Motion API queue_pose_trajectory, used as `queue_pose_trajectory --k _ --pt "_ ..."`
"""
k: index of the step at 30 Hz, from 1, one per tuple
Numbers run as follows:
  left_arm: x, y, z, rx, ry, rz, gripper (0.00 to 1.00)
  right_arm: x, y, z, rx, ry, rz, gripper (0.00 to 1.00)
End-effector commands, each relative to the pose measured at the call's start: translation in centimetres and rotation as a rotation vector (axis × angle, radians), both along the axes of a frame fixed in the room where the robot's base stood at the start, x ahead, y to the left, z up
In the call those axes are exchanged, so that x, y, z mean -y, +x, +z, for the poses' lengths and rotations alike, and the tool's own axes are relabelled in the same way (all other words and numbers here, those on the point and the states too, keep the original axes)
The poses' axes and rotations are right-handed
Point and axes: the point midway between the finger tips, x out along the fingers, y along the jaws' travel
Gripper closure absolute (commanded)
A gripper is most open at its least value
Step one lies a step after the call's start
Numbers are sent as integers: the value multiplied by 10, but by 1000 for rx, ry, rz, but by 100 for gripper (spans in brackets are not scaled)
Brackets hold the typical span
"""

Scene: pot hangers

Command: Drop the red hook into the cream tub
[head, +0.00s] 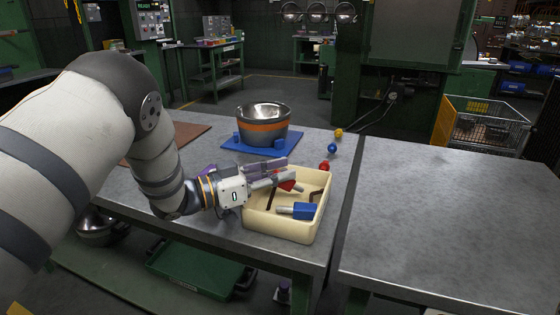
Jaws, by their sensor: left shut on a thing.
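The cream tub (278,228) sits near the front right corner of the left table. My left gripper (284,177) comes in from the left and is over the tub's back part. It is shut on the red hook (289,186), which is partly hidden by the fingers. A thin dark red rod shows below the fingers, and I cannot tell if it belongs to the hook. A blue-handled piece (304,211) lies in the tub at the right. My right gripper is not in view.
Red (323,166), blue (332,148) and yellow (339,133) balls stand in a row along the table's right edge. A steel pot with an orange band (262,127) rests on a blue base (231,144) behind the tub. A second table (450,220) at the right is clear.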

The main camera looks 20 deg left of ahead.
Motion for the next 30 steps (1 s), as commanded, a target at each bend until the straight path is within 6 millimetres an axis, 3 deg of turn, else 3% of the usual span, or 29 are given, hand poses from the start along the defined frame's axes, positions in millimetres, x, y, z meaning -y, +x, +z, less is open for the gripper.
queue_pose_trajectory --k 6,7,9,20,30 --pt "0 0 4 8 -1 1 100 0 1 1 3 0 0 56" --pt "0 0 4 8 0 1 73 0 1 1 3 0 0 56" --pt "0 0 4 8 -1 1 57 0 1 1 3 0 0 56" --pt "-5 -3 3 6 0 2 56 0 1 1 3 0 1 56" --pt "-64 -62 4 6 -2 5 56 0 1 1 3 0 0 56"
